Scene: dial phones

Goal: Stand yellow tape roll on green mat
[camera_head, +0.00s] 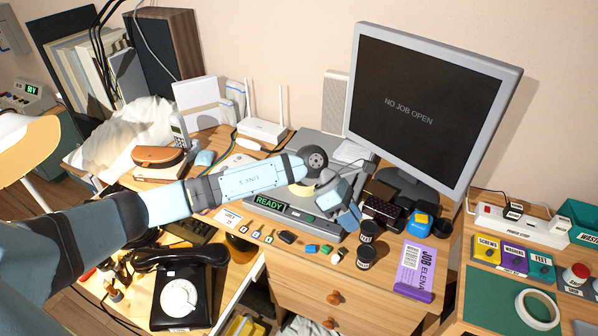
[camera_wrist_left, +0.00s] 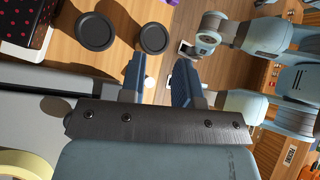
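A pale yellow tape roll (camera_head: 301,189) shows in the head view beside the dark round part of my left arm, which hides some of it. Its curved edge also shows at the lower left of the left wrist view (camera_wrist_left: 22,166). The green mat (camera_head: 487,303) lies at the lower right of the head view. A whitish tape roll (camera_head: 519,306) lies flat on it. My left gripper (camera_head: 350,214) is over the front of the desk, left of the black jars. In the left wrist view its two fingers (camera_wrist_left: 158,84) are apart, with nothing held between them. My right gripper is not seen.
Two black-lidded jars (camera_head: 367,243) and a purple packet (camera_head: 413,271) stand near the left gripper. A monitor (camera_head: 428,105) rises behind. Label boxes (camera_head: 513,260) and a power strip (camera_head: 520,226) lie behind the mat. A black dial phone (camera_head: 181,290) is at lower left.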

